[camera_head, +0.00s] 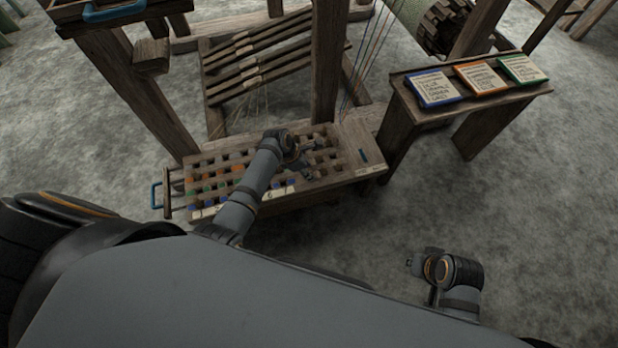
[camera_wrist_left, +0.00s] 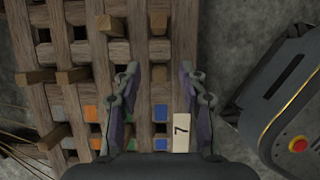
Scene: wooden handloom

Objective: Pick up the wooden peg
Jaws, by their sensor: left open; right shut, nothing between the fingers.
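The wooden peg board (camera_head: 328,181) has rows of square holes, some with wooden pegs standing in them and some with coloured squares. In the left wrist view, pegs (camera_wrist_left: 112,26) stand up from the wooden lattice (camera_wrist_left: 142,40), with another peg (camera_wrist_left: 72,76) to the left. My left gripper (camera_head: 305,170) is over the right half of the board. Its open fingers, also in the left wrist view (camera_wrist_left: 160,76), straddle a column with a small brown square between the tips; I cannot tell whether it is a peg. My right gripper (camera_head: 413,263) is shut and empty, away from the board over the floor.
A label marked 7 (camera_wrist_left: 181,133) is beside the right finger. A blue handle (camera_head: 156,195) sticks out at the board's left end. A loom post (camera_head: 329,65) rises behind the board. A bench (camera_head: 407,112) with three cards stands right. The floor at right is clear.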

